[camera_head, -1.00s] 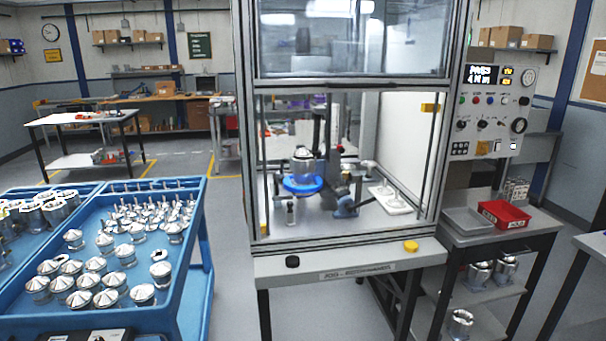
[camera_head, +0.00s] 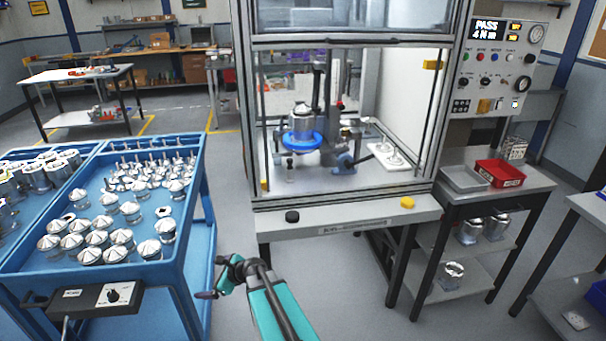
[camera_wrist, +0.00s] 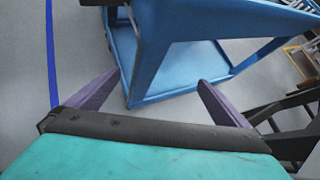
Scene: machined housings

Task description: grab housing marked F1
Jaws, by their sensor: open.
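Several silver housings with conical tops, one of them here (camera_head: 89,256), stand in the blue cart (camera_head: 184,262) at the left in the head view. Another silver housing (camera_head: 302,118) sits on a blue ring fixture (camera_head: 303,141) inside the glazed test station. I cannot read an F1 mark on any of them. My gripper shows in the wrist view (camera_wrist: 160,95) with its two purple fingers apart and nothing between them. In the head view my gripper (camera_head: 207,294) is at the cart's right side, low and outside the tray.
The test station (camera_head: 345,212) stands in the middle, with a black and a yellow button on its front. A side table (camera_head: 490,182) at the right holds a red bin (camera_head: 499,173) and a grey tray. A control box (camera_head: 98,298) hangs on the cart's front. Floor is free between cart and station.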

